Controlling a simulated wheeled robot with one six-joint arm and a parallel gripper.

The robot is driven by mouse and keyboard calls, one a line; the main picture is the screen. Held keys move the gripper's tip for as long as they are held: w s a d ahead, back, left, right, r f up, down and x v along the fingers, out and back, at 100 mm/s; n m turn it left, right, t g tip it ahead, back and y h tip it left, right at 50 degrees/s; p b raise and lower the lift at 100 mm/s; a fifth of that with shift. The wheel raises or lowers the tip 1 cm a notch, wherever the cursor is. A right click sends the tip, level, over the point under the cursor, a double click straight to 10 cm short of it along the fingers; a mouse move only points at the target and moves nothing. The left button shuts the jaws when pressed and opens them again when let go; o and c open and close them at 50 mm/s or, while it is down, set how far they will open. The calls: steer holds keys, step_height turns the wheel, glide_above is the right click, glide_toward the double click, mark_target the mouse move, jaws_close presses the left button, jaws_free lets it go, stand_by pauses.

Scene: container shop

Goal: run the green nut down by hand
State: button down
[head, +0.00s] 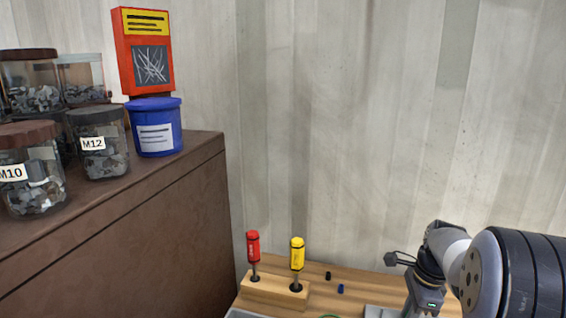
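My gripper's body (424,293) hangs at the lower right, over the wooden bench (375,283). Its fingers are below the bottom edge of the picture, so I cannot see whether they are open or hold anything. A thin green arc (330,316) shows at the very bottom edge; too little of it shows to tell whether it is the green nut. No other green part that could be the nut is in view.
A red-handled driver (253,246) and a yellow-handled driver (297,255) stand in a wooden block (270,290). A small black part (328,275) and a blue part (340,288) lie beside it. A brown cabinet (150,230) with jars and a blue tub (155,128) stands left.

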steer(key=c, duration=1.8)
jaws_free()
steer(key=o, duration=0.5)
step_height(320, 180, up, 6)
steer(key=p, duration=0.6)
steer(key=shift+r, duration=0.1)
steer(key=shift+f, duration=0.25)
step_height(320, 180, down, 6)
steer(key=b, duration=0.6)
steer(key=shift+f, duration=0.1)
steer(key=shift+r+n, duration=0.25)
steer(key=shift+n, duration=0.05)
